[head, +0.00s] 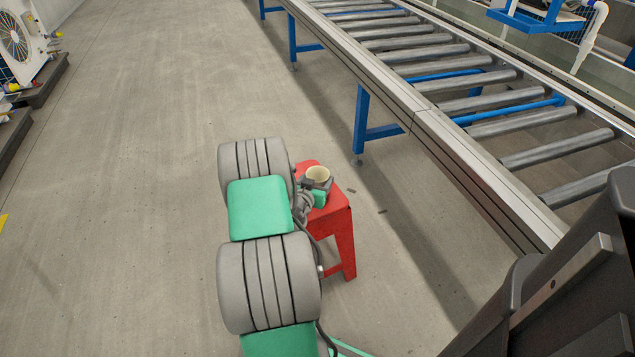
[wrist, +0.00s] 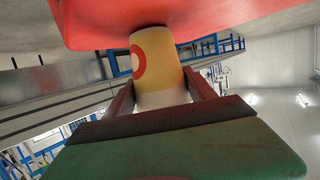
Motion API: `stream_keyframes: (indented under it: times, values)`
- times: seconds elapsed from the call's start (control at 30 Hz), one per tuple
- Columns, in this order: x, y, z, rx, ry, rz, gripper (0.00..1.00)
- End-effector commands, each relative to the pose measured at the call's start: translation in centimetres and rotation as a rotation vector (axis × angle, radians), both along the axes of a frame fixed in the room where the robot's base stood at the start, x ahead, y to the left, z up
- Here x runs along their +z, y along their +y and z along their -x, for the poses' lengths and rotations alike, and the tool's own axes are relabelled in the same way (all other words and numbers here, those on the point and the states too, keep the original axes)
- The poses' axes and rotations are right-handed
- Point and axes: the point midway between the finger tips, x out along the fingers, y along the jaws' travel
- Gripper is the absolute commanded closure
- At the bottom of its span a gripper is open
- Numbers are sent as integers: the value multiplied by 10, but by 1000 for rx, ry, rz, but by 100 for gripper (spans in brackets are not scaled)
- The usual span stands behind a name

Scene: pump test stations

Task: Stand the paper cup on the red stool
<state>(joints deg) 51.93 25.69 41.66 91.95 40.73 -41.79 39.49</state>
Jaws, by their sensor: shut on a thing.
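The paper cup (head: 318,174) is pale cream with its open rim up in the head view. The wrist view shows the cup (wrist: 158,60) with a red ring mark, its narrow base toward the red stool. My gripper (head: 316,186) is shut on the cup, one finger on each side in the wrist view (wrist: 160,92). The red stool (head: 338,218) stands on the floor, and its seat (wrist: 200,12) fills the top of the wrist view. The cup is upright at the seat. I cannot tell whether its base touches. My arm hides the stool's left part.
A roller conveyor (head: 430,115) on blue legs runs along the right, close to the stool. A white fan unit (head: 22,45) stands on a dark base at the far left. The grey floor (head: 120,180) left of my arm is clear.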

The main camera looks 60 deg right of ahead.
Motion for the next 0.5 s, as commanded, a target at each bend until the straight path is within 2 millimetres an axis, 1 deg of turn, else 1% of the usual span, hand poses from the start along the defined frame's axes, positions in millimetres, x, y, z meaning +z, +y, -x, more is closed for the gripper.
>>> stream_keyframes:
  times: [0.2, 0.23, 0.4, 0.5]
  values:
    - [-6, 0, 0, 0, 1, -1, 73]
    - [-4, 0, 0, 0, 1, -1, 34]
    - [-4, 0, 1, -1, 2, -2, 20]
    - [-4, 0, 1, -1, 2, -2, 14]
